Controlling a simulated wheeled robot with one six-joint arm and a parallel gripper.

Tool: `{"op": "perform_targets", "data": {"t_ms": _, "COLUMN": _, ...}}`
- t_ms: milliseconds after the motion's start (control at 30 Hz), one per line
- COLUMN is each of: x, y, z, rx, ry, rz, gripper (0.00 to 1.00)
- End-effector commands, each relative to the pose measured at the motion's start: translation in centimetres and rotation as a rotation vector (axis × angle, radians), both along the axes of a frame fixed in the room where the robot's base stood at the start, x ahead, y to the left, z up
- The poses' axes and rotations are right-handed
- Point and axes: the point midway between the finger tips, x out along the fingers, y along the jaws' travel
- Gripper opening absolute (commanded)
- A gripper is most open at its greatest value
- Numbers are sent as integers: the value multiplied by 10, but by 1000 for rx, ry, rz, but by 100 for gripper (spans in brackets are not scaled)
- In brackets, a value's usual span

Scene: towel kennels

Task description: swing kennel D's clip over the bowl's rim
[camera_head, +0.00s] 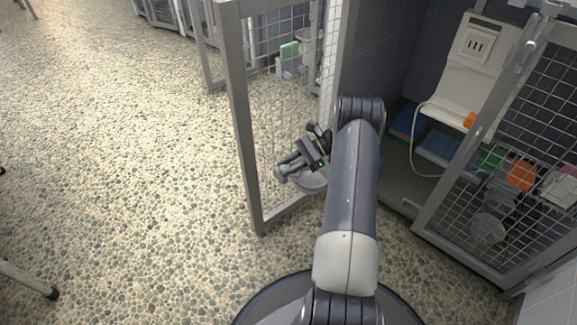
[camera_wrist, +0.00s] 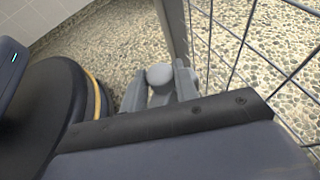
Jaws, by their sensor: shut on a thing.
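My gripper (camera_head: 288,172) is at the wire mesh of the open kennel door in the middle of the head view. In the wrist view its two grey fingers (camera_wrist: 160,90) are shut on a rounded grey knob (camera_wrist: 160,73), which looks like the end of the clip. The rest of the clip is hidden. The bowl's rim does not show clearly in the wrist view. No letter marking the kennel can be read.
The door's grey frame post (camera_head: 243,130) stands close left of my gripper, and its mesh fills the right of the wrist view. Another mesh door (camera_head: 500,180) stands at right, before a white chair-like unit (camera_head: 455,95).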

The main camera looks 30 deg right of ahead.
Motion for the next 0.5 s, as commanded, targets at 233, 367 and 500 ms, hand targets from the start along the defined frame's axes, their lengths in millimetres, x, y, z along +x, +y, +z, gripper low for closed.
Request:
{"op": "perform_targets", "data": {"t_ms": 233, "x": 0, "y": 1, "z": 0, "rx": 2, "ry": 0, "rz": 1, "gripper": 40}}
{"op": "perform_targets", "data": {"t_ms": 367, "x": 0, "y": 1, "z": 0, "rx": 1, "ry": 0, "rz": 0, "gripper": 50}}
{"op": "perform_targets", "data": {"t_ms": 500, "x": 0, "y": 1, "z": 0, "rx": 1, "ry": 0, "rz": 0, "gripper": 50}}
